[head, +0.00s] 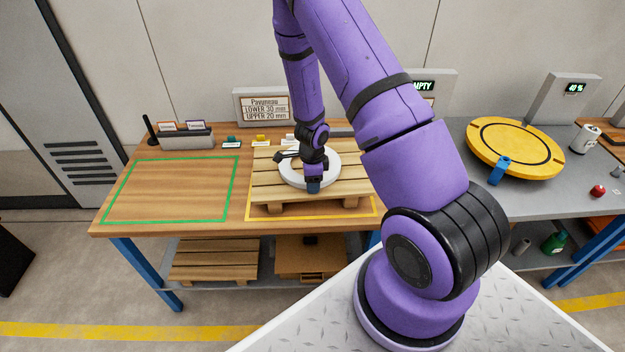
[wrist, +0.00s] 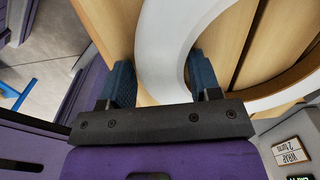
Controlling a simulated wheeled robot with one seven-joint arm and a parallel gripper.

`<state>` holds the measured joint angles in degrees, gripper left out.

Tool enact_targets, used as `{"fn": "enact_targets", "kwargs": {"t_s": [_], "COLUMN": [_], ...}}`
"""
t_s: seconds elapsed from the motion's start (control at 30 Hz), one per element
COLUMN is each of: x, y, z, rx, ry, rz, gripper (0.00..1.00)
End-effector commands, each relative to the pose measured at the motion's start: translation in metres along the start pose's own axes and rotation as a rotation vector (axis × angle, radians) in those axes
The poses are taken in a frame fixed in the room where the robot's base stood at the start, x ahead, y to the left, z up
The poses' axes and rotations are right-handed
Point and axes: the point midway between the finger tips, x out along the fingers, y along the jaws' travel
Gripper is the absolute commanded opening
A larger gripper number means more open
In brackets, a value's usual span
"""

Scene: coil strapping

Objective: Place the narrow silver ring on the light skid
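A pale silver-white ring (head: 335,166) lies flat at the light wooden skid (head: 262,190) on the workbench; I cannot tell whether it rests on the boards or sits slightly above. My gripper (head: 313,187) points down at the ring's front edge. In the wrist view my gripper (wrist: 163,82) has one blue finger outside the ring's band (wrist: 160,40) and the other inside its hole. The fingers stand close to the band on both sides; a firm grip is not clear. Part of the ring is hidden behind the gripper body.
A green-outlined area (head: 170,190) left of the skid is empty. A yellow outline (head: 262,213) surrounds the skid. A yellow turntable (head: 515,148) with a blue post (head: 499,170) stands at right. A sign (head: 264,107) and small blocks line the back. Another skid (head: 214,262) lies below.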

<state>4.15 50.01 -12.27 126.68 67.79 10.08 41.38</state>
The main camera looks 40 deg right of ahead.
Motion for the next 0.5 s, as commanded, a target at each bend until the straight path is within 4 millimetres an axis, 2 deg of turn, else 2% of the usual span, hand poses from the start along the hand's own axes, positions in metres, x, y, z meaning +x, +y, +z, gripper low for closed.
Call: {"fn": "enact_targets", "kwargs": {"t_s": [0.3, 0.5], "x": [-0.002, -0.021], "y": [0.0, 0.0], "z": [0.0, 0.001], "rx": [0.0, -0.004], "ry": [0.0, 0.0], "rz": [-0.001, -0.003], "gripper": [0.57, 0.57]}}
